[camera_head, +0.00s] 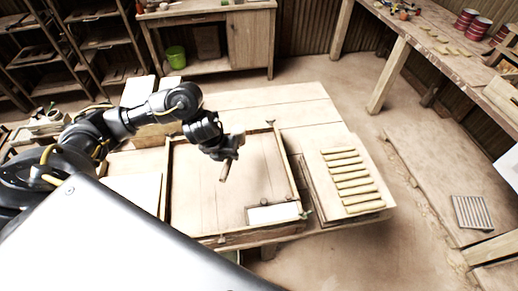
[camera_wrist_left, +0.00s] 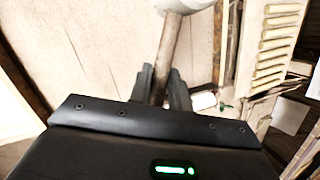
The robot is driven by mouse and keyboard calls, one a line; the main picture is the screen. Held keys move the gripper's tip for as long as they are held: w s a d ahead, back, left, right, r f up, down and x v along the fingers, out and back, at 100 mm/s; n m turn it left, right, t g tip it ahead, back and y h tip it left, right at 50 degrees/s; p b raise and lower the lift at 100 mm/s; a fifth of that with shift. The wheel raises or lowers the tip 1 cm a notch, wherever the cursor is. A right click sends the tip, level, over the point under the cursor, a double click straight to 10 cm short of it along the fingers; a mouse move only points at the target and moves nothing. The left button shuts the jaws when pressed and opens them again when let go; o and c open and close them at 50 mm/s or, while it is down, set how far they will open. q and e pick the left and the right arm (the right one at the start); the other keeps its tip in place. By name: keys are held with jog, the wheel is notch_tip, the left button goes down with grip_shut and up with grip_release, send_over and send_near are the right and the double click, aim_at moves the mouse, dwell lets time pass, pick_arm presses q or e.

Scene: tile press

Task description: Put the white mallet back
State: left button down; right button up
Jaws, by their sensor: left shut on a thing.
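The white mallet has a brown wooden handle (camera_wrist_left: 168,50) and a pale round head (camera_wrist_left: 188,4), partly cut off at the top of the left wrist view. My left gripper (camera_wrist_left: 161,80) is shut on the handle. The wooden frame (camera_head: 287,165) has a pale panel inside. A white block (camera_head: 272,213) lies in its near right corner. My right gripper is not in view.
A board with several yellowish strips (camera_head: 350,183) lies right of the frame on the table (camera_head: 310,105). Shelves (camera_head: 100,45) and a cabinet (camera_head: 250,42) with a green bucket (camera_head: 176,57) stand behind. A workbench with red tins (camera_head: 478,28) is at the far right.

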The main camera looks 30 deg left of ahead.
pick_arm(q)
jog(key=w+d+f+b, duration=0.1)
jog(key=w+f, duration=0.1)
jog(key=w, duration=0.1)
jog(key=w+d+f+b, duration=0.1)
jog(key=w+f, duration=0.2)
jog(key=w, duration=0.1)
jog(key=w+d+f, duration=0.1)
jog(key=w+f, duration=0.1)
jog(key=w, duration=0.1)
jog(key=shift+w+f+b, duration=0.25)
jog(key=shift+f+b, duration=0.15)
jog(key=shift+w+f, duration=0.45)
jog(key=shift+w, duration=0.15)
jog(key=shift+w+d+f, duration=0.1)
jog(key=shift+w+f, duration=0.05)
jog(key=shift+f, duration=0.2)
notch_tip(320, 180, down, 2)
jog(key=shift+f+p, duration=0.1)
jog(key=shift+p, duration=0.3)
jog(key=shift+f, duration=0.35)
